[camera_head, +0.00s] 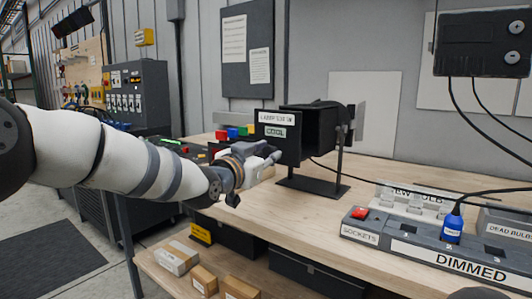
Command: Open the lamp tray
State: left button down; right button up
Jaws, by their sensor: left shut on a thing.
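The lamp tray's labelled dark front panel (277,146) is at the left side of a black lamp housing (322,128) on a stand on the bench. My left gripper (268,161) reaches in from the left to the lower left of this panel. It is shut on what looks like the lamp tray's front or handle, but the fingers hide the grip itself. I cannot tell how far out the tray is.
The wooden bench (365,200) is bare in front of the housing. At right are a sockets box with a red button (359,213), a bulb rack (410,202), a blue bulb or plug (452,228) and a DIMMED strip (430,257). A cable crosses the bench. Boxes lie on the lower shelf.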

pick_arm(q)
jog(key=shift+s+a, duration=0.1)
jog(key=shift+s, duration=0.05)
jog(key=c, duration=1.3)
grip_release()
jog(key=shift+w, duration=0.2)
jog(key=shift+s, duration=0.1)
jog(key=v, duration=1.1)
jog(key=shift+s+a+f, duration=0.1)
jog(key=shift+s, duration=0.3)
